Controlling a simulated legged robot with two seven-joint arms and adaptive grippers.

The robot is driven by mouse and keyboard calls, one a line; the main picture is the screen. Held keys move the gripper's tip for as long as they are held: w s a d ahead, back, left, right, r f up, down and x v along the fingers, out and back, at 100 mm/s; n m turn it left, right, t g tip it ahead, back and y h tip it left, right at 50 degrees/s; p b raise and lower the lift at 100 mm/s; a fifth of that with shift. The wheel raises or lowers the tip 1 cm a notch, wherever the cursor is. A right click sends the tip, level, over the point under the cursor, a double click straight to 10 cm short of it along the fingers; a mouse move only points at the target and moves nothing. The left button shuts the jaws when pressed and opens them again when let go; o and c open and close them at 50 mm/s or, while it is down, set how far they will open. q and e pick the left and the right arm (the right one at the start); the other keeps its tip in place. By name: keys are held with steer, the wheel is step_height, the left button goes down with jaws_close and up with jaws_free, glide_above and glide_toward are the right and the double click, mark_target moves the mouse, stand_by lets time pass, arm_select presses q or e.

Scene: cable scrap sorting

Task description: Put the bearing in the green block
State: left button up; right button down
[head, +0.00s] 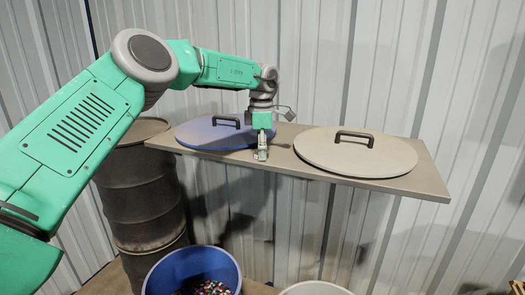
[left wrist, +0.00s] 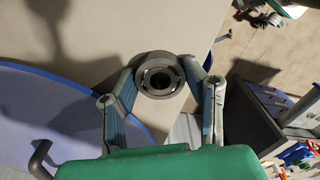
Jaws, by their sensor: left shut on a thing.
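The bearing (left wrist: 158,56) is a grey metal ring with a dark hole. In the left wrist view it sits between the two fingertips of my left gripper (left wrist: 164,78), which is shut on it. In the head view my left gripper (head: 262,153) points down at the shelf, between the blue lid and the beige lid. The bearing is too small there to make out clearly. I cannot tell whether it touches the shelf. I see no green block in either view. My right gripper is not in view.
The shelf (head: 280,172) carries a blue lid (head: 205,135) and a beige lid (head: 355,155), both with black handles. Below are a dark barrel (head: 135,185), a blue bin (head: 165,270) of colourful scraps, and a pale bin's rim (head: 315,288).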

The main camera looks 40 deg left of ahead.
arm_select(q)
steer(key=shift+a, duration=0.1)
steer(key=o, duration=1.2)
steer(key=shift+f, duration=0.1)
